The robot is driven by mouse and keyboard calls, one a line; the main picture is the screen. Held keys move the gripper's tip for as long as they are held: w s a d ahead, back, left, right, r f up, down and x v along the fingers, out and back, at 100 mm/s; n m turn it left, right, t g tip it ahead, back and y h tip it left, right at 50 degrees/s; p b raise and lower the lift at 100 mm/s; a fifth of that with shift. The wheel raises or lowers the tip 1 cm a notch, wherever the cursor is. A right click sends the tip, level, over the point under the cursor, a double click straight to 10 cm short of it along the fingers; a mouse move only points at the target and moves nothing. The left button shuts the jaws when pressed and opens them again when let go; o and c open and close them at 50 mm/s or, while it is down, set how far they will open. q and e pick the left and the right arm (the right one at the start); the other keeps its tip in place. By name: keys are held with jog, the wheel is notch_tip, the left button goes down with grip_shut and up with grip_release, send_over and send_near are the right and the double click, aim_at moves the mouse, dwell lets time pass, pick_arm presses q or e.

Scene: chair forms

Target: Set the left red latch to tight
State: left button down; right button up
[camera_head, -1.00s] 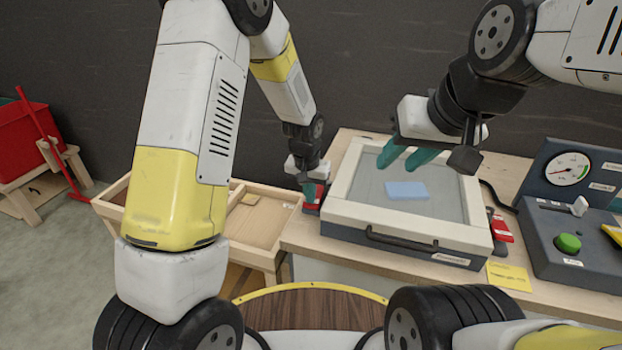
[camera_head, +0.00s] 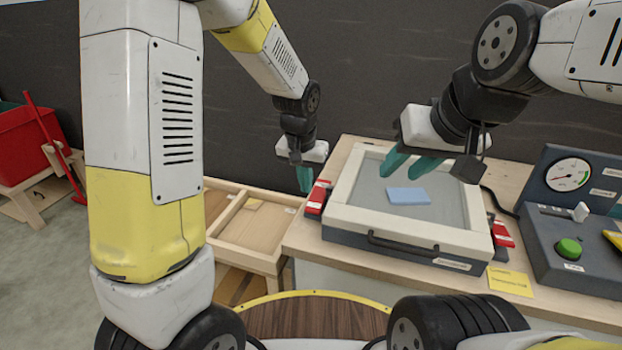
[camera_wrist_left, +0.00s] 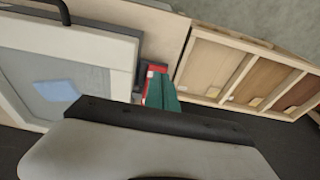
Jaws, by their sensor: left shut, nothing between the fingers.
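The left red latch (camera_head: 318,197) sits on the left side of the framed press box (camera_head: 380,240), with its red handle and a small white label in view. It also shows in the left wrist view (camera_wrist_left: 152,72), partly covered by my fingers. My left gripper (camera_head: 304,180), with green fingers, is shut and empty. It is just left of and behind the latch, and I cannot tell whether it touches it. My right gripper (camera_head: 408,164) hangs over the box's grey panel with its green fingers apart and nothing between them.
Another red latch (camera_head: 502,236) is on the box's right side. A control console (camera_head: 570,225) with a gauge and green button stands at right. A divided wooden tray (camera_head: 240,232) is left of the bench.

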pick_arm(q)
jog(key=shift+s+a+r, duration=0.15)
jog(key=shift+s+r, duration=0.3)
jog(key=shift+r, duration=0.15)
jog(key=shift+s+a+r, duration=0.1)
jog(key=shift+s+r, duration=0.3)
jog(key=shift+r, duration=0.2)
jog(key=s+a+r+n+t, duration=0.1)
jog(key=s+a+r+t, duration=0.1)
jog(key=s+a+r, duration=0.3)
jog(key=s+a+r+n+t+h, duration=0.1)
jog(key=s+a+r+n+t, duration=0.1)
jog(key=s+a+r, duration=0.4)
jog(key=s+r, duration=0.4)
jog(key=s, duration=0.3)
jog(key=shift+s+a+r+h, duration=0.15)
jog(key=shift+r+h, duration=0.15)
